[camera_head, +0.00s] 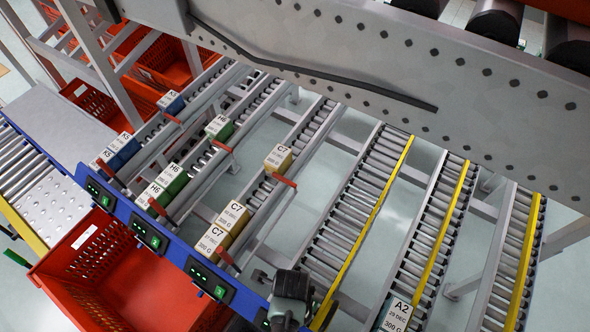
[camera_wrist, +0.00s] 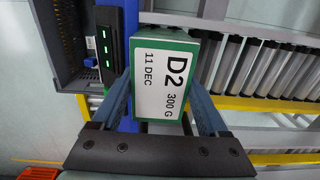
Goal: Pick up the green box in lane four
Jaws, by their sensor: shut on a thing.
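The green box (camera_wrist: 165,75) has a white label reading "D2, 11 DEC, 300 G" and fills the middle of the wrist view. My gripper (camera_wrist: 162,98) has its two blue fingers on either side of it, shut on the box. In the head view my wrist (camera_head: 291,295) is over the front end of lane four (camera_head: 352,205), the roller lane right of the yellow C7 boxes. The green box cannot be made out there, hidden by my wrist. The wrist view also shows a display with green lights (camera_wrist: 108,50) just left of the box.
Yellow C7 boxes (camera_head: 233,218) stand in the lane to the left, with green H6 boxes (camera_head: 172,178) and blue K5 boxes (camera_head: 124,147) farther left. An A2 box (camera_head: 397,313) stands right. A red tote (camera_head: 78,249) is at lower left. Lane four's rollers look clear behind.

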